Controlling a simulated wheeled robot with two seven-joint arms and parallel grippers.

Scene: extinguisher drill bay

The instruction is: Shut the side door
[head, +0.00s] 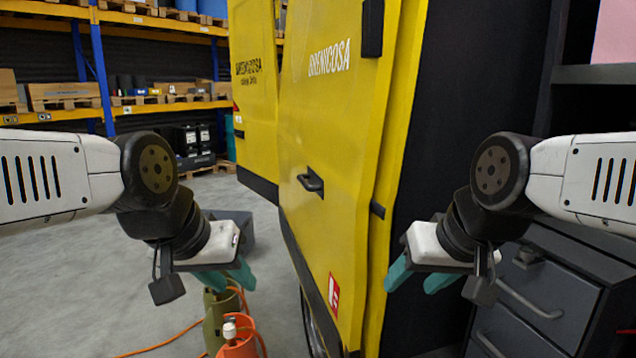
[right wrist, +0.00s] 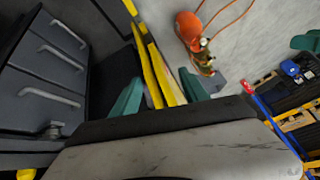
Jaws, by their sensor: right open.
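The yellow side door (head: 335,130) stands in the middle of the head view, with a dark handle (head: 312,182) on its face. A dark interior shows to the right of its edge, so it stands open. My right gripper (head: 409,289) is open and empty, low beside the door's right edge. In the right wrist view, yellow edges (right wrist: 162,75) show between the teal fingers of this gripper (right wrist: 162,84); I cannot tell whether they touch. My left gripper (head: 233,288) is open and empty, left of the door and apart from it.
An orange extinguisher (head: 237,345) and an olive one stand on the floor below my left gripper, with an orange hose. Grey drawers (head: 545,305) stand at the right. Blue and orange racks (head: 100,70) stand behind. The floor at left is mostly clear.

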